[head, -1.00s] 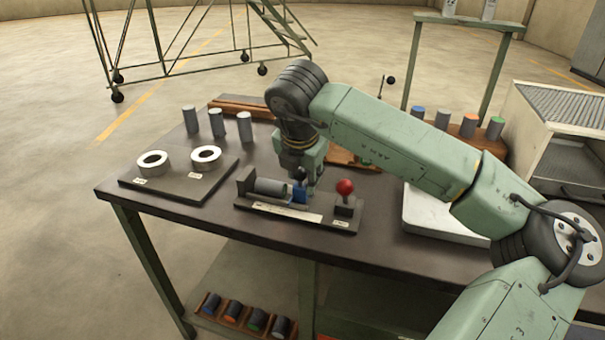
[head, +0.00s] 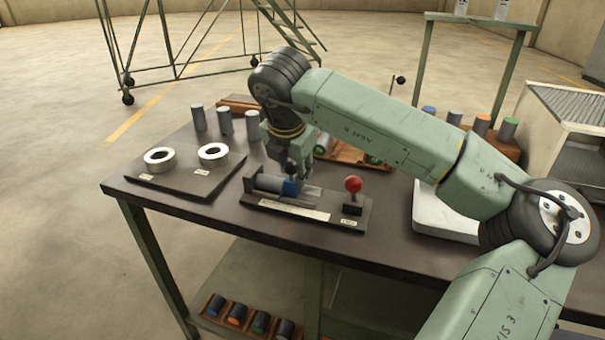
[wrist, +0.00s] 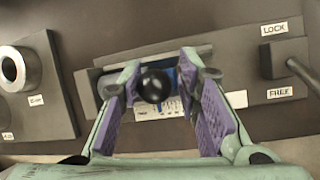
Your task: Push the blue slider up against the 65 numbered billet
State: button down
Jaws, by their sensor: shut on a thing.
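The blue slider (head: 291,188) sits on the rail of a dark fixture (head: 325,218) on the bench. Its black ball knob (wrist: 155,86) shows in the wrist view. A grey billet (head: 266,184) lies in the fixture just left of the slider; no number is readable on it. I cannot tell whether slider and billet touch. My gripper (head: 297,176) points down over the fixture and is shut on the slider. In the wrist view the purple-padded fingers (wrist: 160,68) stand on either side of the knob and partly hide the slider.
A red-knobbed lever (head: 353,186) stands at the fixture's right end, beside LOCK and FREE labels. A plate with two metal rings (head: 213,155) is left. Several grey cylinders (head: 224,122) stand behind. A white tray (head: 440,215) lies right. The front bench strip is clear.

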jog(key=c, duration=1.7)
grip_release()
jog(key=shift+a+r, duration=0.1)
jog(key=shift+a, duration=0.2)
jog(key=o, duration=0.4)
jog(key=shift+w+a, duration=0.1)
jog(key=shift+a, duration=0.05)
jog(key=shift+c, duration=0.2)
jog(key=v, duration=1.2)
